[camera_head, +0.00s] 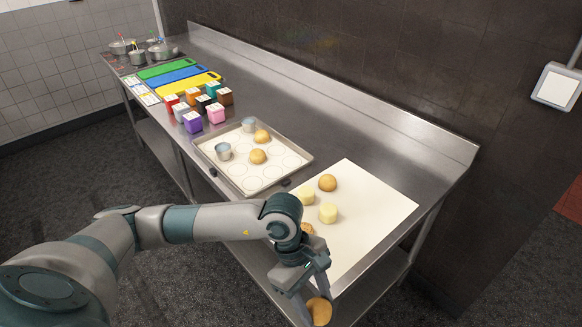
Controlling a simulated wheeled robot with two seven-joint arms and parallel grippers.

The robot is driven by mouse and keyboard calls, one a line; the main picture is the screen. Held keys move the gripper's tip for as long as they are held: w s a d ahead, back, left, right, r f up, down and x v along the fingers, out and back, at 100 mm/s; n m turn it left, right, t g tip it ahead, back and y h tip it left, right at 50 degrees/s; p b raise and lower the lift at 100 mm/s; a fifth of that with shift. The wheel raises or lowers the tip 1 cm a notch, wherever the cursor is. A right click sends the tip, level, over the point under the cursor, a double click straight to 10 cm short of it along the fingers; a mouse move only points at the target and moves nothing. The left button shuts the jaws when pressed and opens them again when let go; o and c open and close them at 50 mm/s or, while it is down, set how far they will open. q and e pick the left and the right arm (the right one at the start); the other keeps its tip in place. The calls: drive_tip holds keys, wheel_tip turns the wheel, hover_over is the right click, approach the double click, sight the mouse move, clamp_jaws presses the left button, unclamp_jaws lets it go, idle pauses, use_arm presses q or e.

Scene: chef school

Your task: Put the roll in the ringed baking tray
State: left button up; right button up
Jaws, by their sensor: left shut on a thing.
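My left gripper (306,300) is shut on a round golden-brown roll (320,311) at the bottom of the head view, low at the counter's front edge. The ringed baking tray (299,150) lies on the steel counter, up and left of the gripper. Its pale liner has printed circles, with two brown rolls (258,156) and two small metal cups on it. The white mat (375,205) to its right holds another brown roll (328,183), two pale yellow pieces (328,213) and a brown roll (308,229) partly hidden by my left arm. My right gripper is out of view.
Several coloured boxes (193,122) stand left of the tray on the counter (300,105). Green, blue and yellow boards (188,85) and metal pots (163,51) are farther back. A raised steel edge and dark wall run behind. Several circles on the tray are empty.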

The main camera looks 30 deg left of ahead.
use_arm(q)
drive_tip(key=w+a+f+m+g+y+b, duration=0.2)
drive_tip(key=a+f+m+b, duration=0.4)
drive_tip(key=m, duration=0.9)
wheel_tip(320, 180, down, 2)
drive_tip(key=shift+a+f+m+g+y, duration=0.15)
drive_tip(key=shift+a+m+g+y, duration=0.2)
drive_tip(key=shift+g+y, duration=0.7)
drive_tip(key=shift+t, duration=0.25)
